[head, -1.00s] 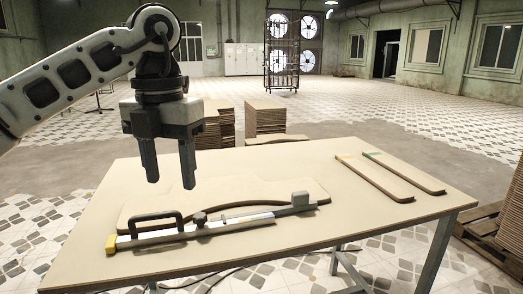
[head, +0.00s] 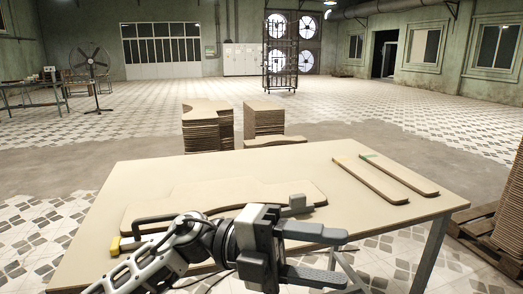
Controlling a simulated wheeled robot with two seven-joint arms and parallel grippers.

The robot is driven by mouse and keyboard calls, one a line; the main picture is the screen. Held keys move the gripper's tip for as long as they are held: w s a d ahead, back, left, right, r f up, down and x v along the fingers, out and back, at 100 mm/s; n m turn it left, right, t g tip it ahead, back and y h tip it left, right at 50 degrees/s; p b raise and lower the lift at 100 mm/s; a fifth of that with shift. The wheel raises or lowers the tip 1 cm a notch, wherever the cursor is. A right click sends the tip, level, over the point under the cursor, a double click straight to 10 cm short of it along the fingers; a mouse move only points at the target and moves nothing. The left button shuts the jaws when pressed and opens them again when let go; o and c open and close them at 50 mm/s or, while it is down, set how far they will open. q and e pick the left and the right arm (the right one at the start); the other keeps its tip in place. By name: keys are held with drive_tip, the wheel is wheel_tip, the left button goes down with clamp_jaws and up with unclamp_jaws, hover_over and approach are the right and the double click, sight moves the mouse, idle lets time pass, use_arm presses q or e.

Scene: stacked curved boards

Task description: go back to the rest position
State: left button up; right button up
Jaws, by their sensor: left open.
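My left gripper (head: 333,256) is low at the front of the picture, in front of the table's near edge. Its two fingers point right and stand apart, with nothing between them. The table (head: 130,180) carries a long curved board (head: 235,193) near its middle. A measuring tool with a dark handle, a yellow end (head: 115,246) and a grey block (head: 298,201) lies along the board's near side. My left arm and gripper hide most of the tool. My right gripper is not in view.
Two narrow boards (head: 372,181) (head: 400,173) lie side by side at the table's right. Stacks of curved boards (head: 207,128) (head: 263,122) stand behind the table. A pallet with a stack (head: 510,215) is at the far right. The floor beyond is open.

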use_arm(q)
drive_tip(key=w+a+f+n+t+y+p, duration=0.1)
drive_tip(key=w+a+f+n+t+y, duration=0.3)
drive_tip(key=n+t, duration=1)
drive_tip(key=w+a+f+n+t+y+p, duration=0.1)
drive_tip(key=w+a+f+n+t+y, duration=0.15)
drive_tip(key=a+f+n+t, duration=0.75)
drive_tip(key=s+a+f+n+g+y, duration=0.3)
drive_tip(key=s+f+n+y, duration=0.1)
drive_tip(key=s+f+n, duration=0.2)
drive_tip(key=s+a+f+n+g+y, duration=0.3)
drive_tip(key=s+f+n, duration=0.4)
drive_tip(key=f, duration=0.3)
drive_tip(key=shift+s+a+f+n+y, duration=0.3)
drive_tip(key=shift+a+n+y, duration=0.2)
drive_tip(key=shift+a+y, duration=0.15)
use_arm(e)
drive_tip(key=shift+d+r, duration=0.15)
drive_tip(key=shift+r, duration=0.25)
